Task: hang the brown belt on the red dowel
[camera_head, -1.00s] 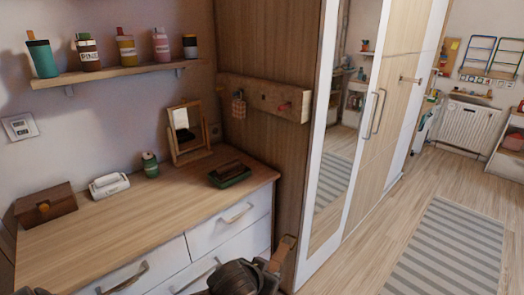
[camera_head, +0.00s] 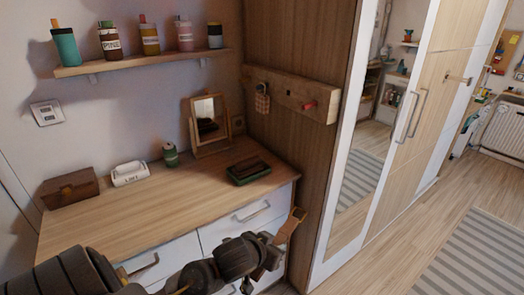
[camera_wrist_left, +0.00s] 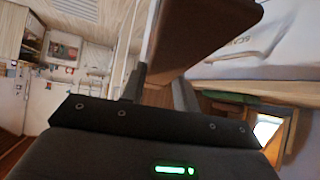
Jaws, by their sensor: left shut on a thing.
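The red dowel (camera_head: 309,105) sticks out at the right end of a wooden peg board (camera_head: 328,108) on the side of the wardrobe. My left gripper (camera_head: 276,250) is shut on the brown belt (camera_head: 291,226), in front of the dresser's right corner, below and apart from the dowel. In the left wrist view the belt (camera_wrist_left: 205,35) is a broad brown strip rising from between the fingers. Nothing of the belt touches the dowel. My right gripper is not in view.
A checkered item (camera_head: 262,103) hangs at the board's left end. The dresser top (camera_head: 150,215) bears a mirror (camera_head: 208,125), a dark green tray (camera_head: 249,169), a brown box (camera_head: 70,188) and a white container (camera_head: 130,173). The wardrobe's mirrored door (camera_head: 350,150) stands right of the board.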

